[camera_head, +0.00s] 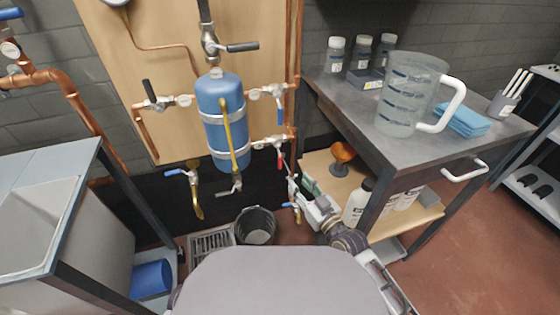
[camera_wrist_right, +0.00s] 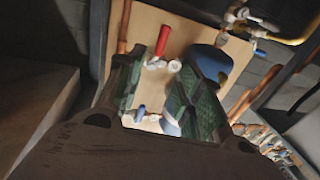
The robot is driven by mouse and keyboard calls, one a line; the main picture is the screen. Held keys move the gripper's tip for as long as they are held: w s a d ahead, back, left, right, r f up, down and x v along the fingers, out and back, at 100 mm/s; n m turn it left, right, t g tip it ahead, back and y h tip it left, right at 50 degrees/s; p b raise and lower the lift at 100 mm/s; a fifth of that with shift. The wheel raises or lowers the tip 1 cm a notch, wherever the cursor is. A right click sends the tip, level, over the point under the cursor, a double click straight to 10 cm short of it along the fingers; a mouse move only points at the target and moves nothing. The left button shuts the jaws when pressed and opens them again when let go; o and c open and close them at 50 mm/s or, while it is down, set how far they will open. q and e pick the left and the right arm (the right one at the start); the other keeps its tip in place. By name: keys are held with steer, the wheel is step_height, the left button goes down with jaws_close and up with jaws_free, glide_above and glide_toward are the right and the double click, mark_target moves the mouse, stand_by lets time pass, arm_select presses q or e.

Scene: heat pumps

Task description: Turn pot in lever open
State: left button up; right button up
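A blue pot (camera_head: 222,118) is strapped to a wooden panel, with several levered valves around it. No label shows which is the pot in lever. A red lever (camera_head: 280,159) hangs at the pot's lower right, and a blue lever (camera_head: 279,105) is above it. A black lever (camera_head: 236,187) is under the pot. My right gripper (camera_head: 296,189) is below the red lever. In the right wrist view its green-padded fingers (camera_wrist_right: 157,85) are apart. The red lever (camera_wrist_right: 163,39) appears beyond them, and a blue lever (camera_wrist_right: 140,113) shows between them. My left gripper is out of view.
A black bucket (camera_head: 256,226) and a floor drain (camera_head: 211,242) are below the panel. A grey table (camera_head: 350,105) with a jug (camera_head: 408,95) stands on the right. A sink (camera_head: 35,225) is on the left. Copper pipes frame the panel.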

mark_target(281, 162)
steer(key=shift+b+x, duration=1.35)
steer(key=shift+x, duration=2.7)
steer(key=shift+b+x, duration=0.45)
steer(key=shift+x, duration=0.8)
steer(key=shift+w+a+f, duration=0.1)
steer(key=shift+w+a, duration=0.25)
steer(key=shift+w, duration=0.25)
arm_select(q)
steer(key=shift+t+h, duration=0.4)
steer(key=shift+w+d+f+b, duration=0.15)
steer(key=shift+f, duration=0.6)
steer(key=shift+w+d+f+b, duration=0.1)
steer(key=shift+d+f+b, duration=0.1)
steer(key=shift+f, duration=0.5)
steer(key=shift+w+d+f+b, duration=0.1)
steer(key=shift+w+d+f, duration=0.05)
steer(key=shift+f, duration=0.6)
arm_select(e)
steer(key=shift+w+a, duration=0.35)
steer(key=shift+w, duration=0.2)
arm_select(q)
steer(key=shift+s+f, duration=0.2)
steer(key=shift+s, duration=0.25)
arm_select(e)
jaws_close()
